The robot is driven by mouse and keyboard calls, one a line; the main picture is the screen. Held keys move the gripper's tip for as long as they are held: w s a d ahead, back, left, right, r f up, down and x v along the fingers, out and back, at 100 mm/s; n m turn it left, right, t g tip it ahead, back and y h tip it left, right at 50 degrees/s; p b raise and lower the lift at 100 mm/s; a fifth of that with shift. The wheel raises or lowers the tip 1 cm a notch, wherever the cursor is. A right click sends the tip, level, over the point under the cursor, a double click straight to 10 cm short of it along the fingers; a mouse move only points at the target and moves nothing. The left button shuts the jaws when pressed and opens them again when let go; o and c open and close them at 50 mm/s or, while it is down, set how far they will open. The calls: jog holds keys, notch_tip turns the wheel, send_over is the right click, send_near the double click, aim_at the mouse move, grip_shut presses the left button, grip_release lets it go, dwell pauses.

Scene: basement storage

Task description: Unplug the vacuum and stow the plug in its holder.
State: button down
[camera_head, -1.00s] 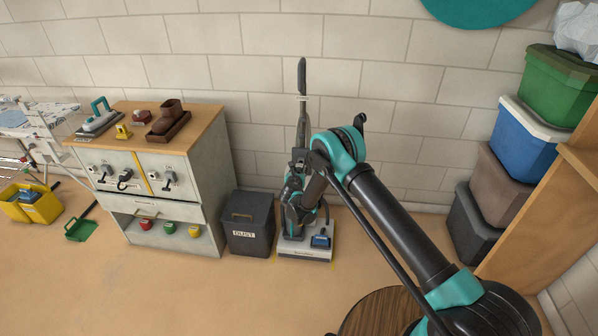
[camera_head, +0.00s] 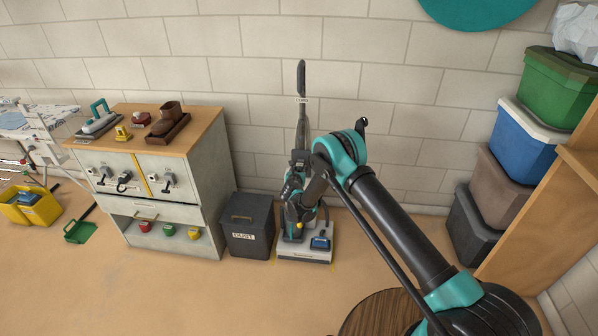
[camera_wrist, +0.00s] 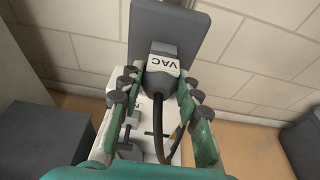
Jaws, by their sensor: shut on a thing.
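The upright black vacuum (camera_head: 301,130) stands on its white base by the back wall, partly hidden by my arm. In the wrist view, a dark grey plug labelled VAC (camera_wrist: 163,64) sits between the fingertips of my gripper (camera_wrist: 162,82), which is shut on it. A black cord hangs from the plug toward the camera. A flat grey panel (camera_wrist: 178,28) stands right behind the plug; I cannot tell whether they touch. In the head view my gripper (camera_head: 298,205) is in front of the vacuum's body, and its fingers are hard to make out.
A dark bin labelled DUST (camera_head: 246,226) stands left of the vacuum. Beyond it is a cabinet (camera_head: 214,160) with sockets and plugs on its front. Stacked bins (camera_head: 527,137) stand at the right, and a round wooden top (camera_head: 372,312) is at the front.

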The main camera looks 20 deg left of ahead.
jog(key=shift+w+a, duration=0.1)
jog(key=shift+w, duration=0.25)
jog(key=c, duration=1)
grip_release()
jog(key=v, duration=1.2)
